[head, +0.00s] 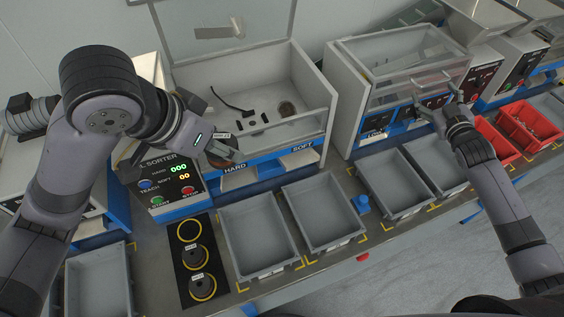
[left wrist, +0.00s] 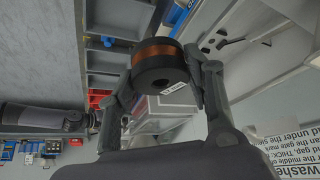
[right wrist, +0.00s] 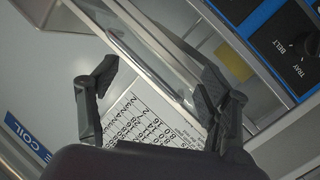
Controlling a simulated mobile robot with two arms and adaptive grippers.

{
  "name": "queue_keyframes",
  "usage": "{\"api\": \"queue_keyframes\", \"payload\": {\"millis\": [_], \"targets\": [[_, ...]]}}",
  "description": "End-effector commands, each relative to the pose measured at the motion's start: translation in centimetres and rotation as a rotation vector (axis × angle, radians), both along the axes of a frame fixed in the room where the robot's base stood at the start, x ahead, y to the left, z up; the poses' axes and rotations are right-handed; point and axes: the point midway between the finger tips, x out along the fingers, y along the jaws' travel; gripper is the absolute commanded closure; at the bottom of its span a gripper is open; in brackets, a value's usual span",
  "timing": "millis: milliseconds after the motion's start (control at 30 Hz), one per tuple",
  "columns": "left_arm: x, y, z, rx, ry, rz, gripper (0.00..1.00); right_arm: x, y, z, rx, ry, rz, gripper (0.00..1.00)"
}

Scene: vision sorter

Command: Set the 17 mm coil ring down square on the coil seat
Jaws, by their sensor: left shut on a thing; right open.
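My left gripper (head: 207,147) is shut on a coil ring (head: 224,153) with black flanges, in front of the sorter's open bay.
A black mat (head: 181,262) carries two more labelled coils (head: 200,258) (head: 203,287) and one empty yellow circle (head: 189,231). Grey bins (head: 262,277) and red bins (head: 495,137) line the bench. Small dark parts and a cable (head: 230,103) lie in the bay.

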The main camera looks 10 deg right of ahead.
Motion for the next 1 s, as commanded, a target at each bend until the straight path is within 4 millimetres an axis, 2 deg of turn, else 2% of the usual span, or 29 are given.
{"api": "queue_keyframes", "payload": {"millis": [33,167,200,267,400,467,600,700,800,900,1000], "targets": [[0.0,0.0,0.0,-0.001,-0.002,0.0,0.89,0.2,3.1,1.1,0.014,-0.012,0.062,0.29],[0.0,0.0,0.0,-0.001,-0.001,0.0,0.89,-0.4,10.6,3.1,0.066,-0.028,0.212,0.29],[0.0,0.0,0.0,-0.001,-0.001,0.0,0.89,-0.8,12.9,3.7,0.082,-0.03,0.258,0.29],[0.0,0.0,0.0,-0.001,-0.001,0.0,0.89,-1.7,16.3,4.4,0.111,-0.03,0.328,0.29],[0.0,0.0,0.0,-0.001,-0.001,0.0,0.89,-4.7,24.0,5.9,0.182,-0.015,0.49,0.29],[0.0,0.0,0.0,-0.001,-0.002,0.0,0.89,-6.4,27.1,6.5,0.214,-0.003,0.559,0.29],[0.0,0.0,0.0,-0.001,-0.001,0.0,0.89,-11.3,33.8,7.9,0.297,0.038,0.721,0.29],[0.0,0.0,0.0,-0.001,-0.001,0.0,0.89,-15.3,37.8,8.9,0.357,0.073,0.829,0.29],[0.0,0.0,0.0,-0.001,-0.001,0.0,0.89,-19.0,40.9,9.8,0.414,0.11,0.922,0.29],[0.0,0.0,0.0,-0.001,-0.001,0.0,0.89,-22.2,43.0,10.7,0.458,0.143,0.994,0.29],[0.0,0.0,0.0,-0.001,-0.001,0.0,0.89,-24.3,44.3,11.4,0.485,0.164,1.043,0.29]]}}
